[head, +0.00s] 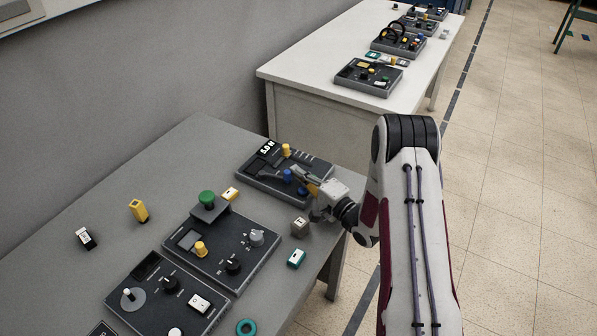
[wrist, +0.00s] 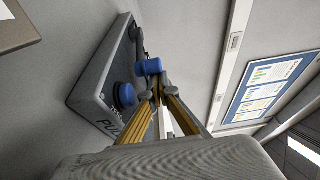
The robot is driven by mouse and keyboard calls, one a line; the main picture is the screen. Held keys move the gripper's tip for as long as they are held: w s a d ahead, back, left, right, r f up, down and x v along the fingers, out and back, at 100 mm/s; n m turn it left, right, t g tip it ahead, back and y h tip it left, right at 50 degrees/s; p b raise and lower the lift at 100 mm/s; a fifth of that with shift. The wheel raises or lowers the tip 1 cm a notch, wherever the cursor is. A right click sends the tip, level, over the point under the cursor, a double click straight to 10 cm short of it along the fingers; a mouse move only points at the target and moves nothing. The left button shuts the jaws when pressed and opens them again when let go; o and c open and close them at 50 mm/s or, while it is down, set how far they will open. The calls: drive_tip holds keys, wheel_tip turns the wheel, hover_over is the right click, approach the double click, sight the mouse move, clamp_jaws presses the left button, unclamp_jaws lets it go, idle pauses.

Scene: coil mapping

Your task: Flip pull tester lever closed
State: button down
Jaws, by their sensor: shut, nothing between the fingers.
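The pull tester (head: 262,188) is a dark grey box on the near table, with a display reading 5.0 N. It also shows turned on its side in the wrist view (wrist: 98,75), with part of a "PULL" label visible. Its lever has a blue cylindrical grip (wrist: 150,67), which also shows in the head view (head: 288,175). A second blue knob (wrist: 123,95) sits on the box. My gripper (head: 297,172) is shut and empty over the tester, its yellow fingertips (wrist: 157,92) close to the blue grip. I cannot tell whether they touch.
Two more control panels (head: 173,253) (head: 143,283) lie nearer on the grey table. A grey cube (head: 300,226), a teal block (head: 296,259) and yellow blocks (head: 138,210) (head: 230,194) lie loose nearby. A white table (head: 300,82) with more devices stands behind. The tester sits near the table's right edge.

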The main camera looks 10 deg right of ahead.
sight(288, 176)
drive_tip(key=shift+s+a, duration=0.55)
drive_tip(key=shift+s, duration=0.2)
drive_tip(key=shift+s+a, duration=0.5)
drive_tip(key=shift+s, duration=0.2)
drive_tip(key=shift+d, duration=0.1)
drive_tip(key=shift+w+d, duration=0.2)
drive_tip(key=shift+d, duration=0.75)
drive_tip(key=shift+w+d, duration=0.2)
drive_tip(key=shift+d, duration=0.7)
drive_tip(key=shift+s+a, duration=0.2)
drive_tip(key=shift+s, duration=1.45)
drive_tip(key=shift+s+a, duration=0.25)
drive_tip(key=shift+s, duration=1.45)
drive_tip(key=shift+s+a, duration=0.2)
drive_tip(key=shift+s, duration=1.45)
drive_tip(key=shift+w, duration=0.15)
